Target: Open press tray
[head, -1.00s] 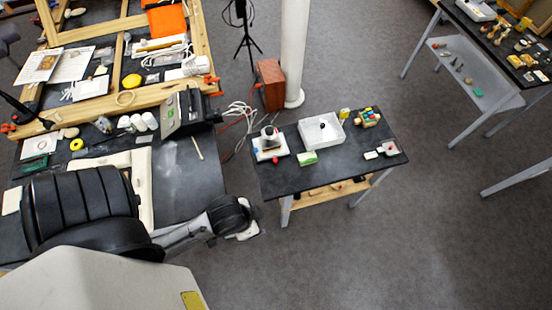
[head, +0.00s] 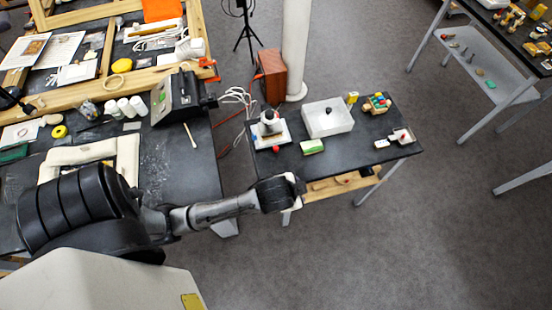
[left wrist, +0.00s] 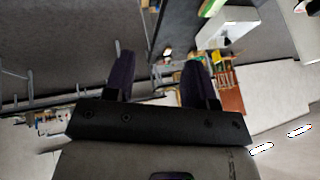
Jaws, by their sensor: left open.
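A small device with a white base (head: 284,136), a grey upright part and a red knob stands at the left of the small black table in the head view; it may be the press, and I cannot make out its tray. My left arm reaches in from the left, and its gripper end (head: 294,186) is at the table's front left edge, in front of the device and apart from it. In the left wrist view my left gripper (left wrist: 158,72) is open and empty, its two dark fingers spread. My right gripper is not in view.
The small table also bears a white box (head: 327,122) with a dark knob, a green-and-white block (head: 312,147), a tray of coloured pieces (head: 377,103) and small white items (head: 400,136). A workbench (head: 178,185) stands at left.

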